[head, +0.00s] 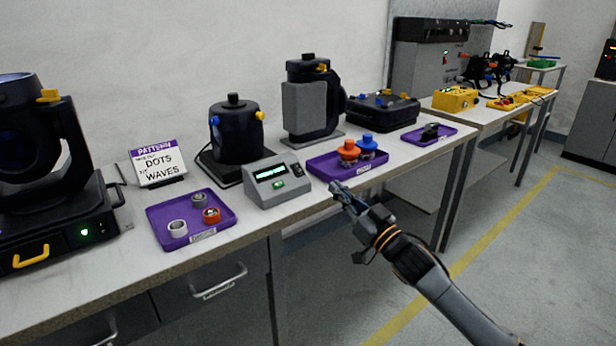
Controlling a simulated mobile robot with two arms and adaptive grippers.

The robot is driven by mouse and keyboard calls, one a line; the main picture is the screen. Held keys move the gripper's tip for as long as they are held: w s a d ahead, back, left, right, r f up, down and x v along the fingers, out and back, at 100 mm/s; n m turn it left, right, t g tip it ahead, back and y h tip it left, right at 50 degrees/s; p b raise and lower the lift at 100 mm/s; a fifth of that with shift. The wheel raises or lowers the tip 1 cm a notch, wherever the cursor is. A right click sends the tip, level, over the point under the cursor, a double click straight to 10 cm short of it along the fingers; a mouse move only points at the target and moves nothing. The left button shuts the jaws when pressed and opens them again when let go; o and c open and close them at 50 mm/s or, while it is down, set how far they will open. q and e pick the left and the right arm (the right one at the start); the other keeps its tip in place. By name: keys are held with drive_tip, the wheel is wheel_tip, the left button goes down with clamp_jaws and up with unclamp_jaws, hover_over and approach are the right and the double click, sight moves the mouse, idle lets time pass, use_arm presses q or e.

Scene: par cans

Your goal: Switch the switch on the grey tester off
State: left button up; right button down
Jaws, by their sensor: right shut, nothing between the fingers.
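The grey tester (264,187) stands near the front edge of the table, between two purple trays. Its display is lit green, and a green light glows on its front below the display. A small dark switch (297,170) is on its right side; its position is too small to tell. My right gripper (337,188) is shut and empty, just in front of the table's edge. It is to the right of the tester and apart from it, near the purple tray with orange and blue knobs. My left gripper is not in view.
The left purple tray (161,234) holds several small ring parts. The right purple tray (322,172) holds orange and blue knobbed parts and lies close to my gripper. A black lamp (234,130) stands behind the tester, and a sign (158,162) stands left. Open floor lies right.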

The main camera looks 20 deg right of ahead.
sight(298, 169)
drive_tip(key=b+x, duration=0.1)
drive_tip(key=x, duration=0.8)
drive_tip(key=shift+w+a+r, duration=0.1)
drive_tip(key=shift+w, duration=0.15)
drive_tip(key=f, duration=0.1)
drive_tip(key=w, duration=0.1)
drive_tip(key=f, duration=0.1)
drive_tip(key=shift+w+a+f+b, duration=0.3)
drive_tip(key=shift+b, duration=0.1)
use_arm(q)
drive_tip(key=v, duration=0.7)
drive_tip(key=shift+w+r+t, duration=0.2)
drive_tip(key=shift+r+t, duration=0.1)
use_arm(e)
drive_tip(key=shift+w+a+f, duration=0.1)
drive_tip(key=shift+w+f, duration=0.2)
drive_tip(key=shift+f, duration=0.15)
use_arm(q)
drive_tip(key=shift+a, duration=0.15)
